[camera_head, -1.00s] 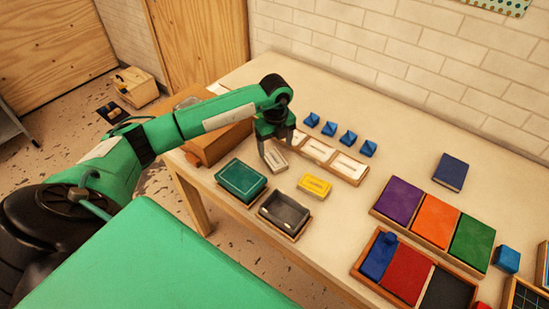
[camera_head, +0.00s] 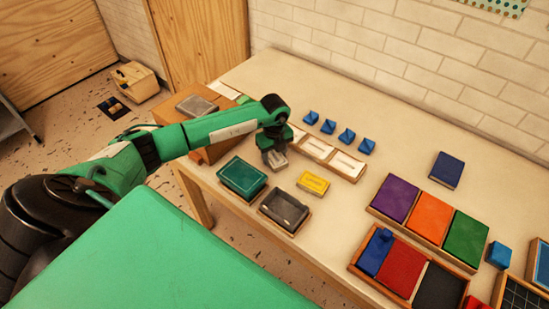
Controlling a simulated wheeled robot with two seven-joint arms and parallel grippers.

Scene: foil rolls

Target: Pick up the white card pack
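The white card pack (camera_head: 279,163) is small and pale. It lies on the table at the left end of the tray with white slots, largely covered by my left gripper. My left gripper (camera_head: 274,156) points down right at the pack, with its fingers low around the pack's upper part. The fingertips are small and partly hidden, so I cannot tell whether they are closed on it or still apart. My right gripper is not in view.
Close in front are a green box (camera_head: 242,177), a dark grey tray (camera_head: 284,209) and a yellow card pack (camera_head: 313,183). Several blue pieces (camera_head: 328,127) stand behind the wooden slotted tray (camera_head: 332,157). Coloured panels in wooden trays (camera_head: 407,222) fill the right.

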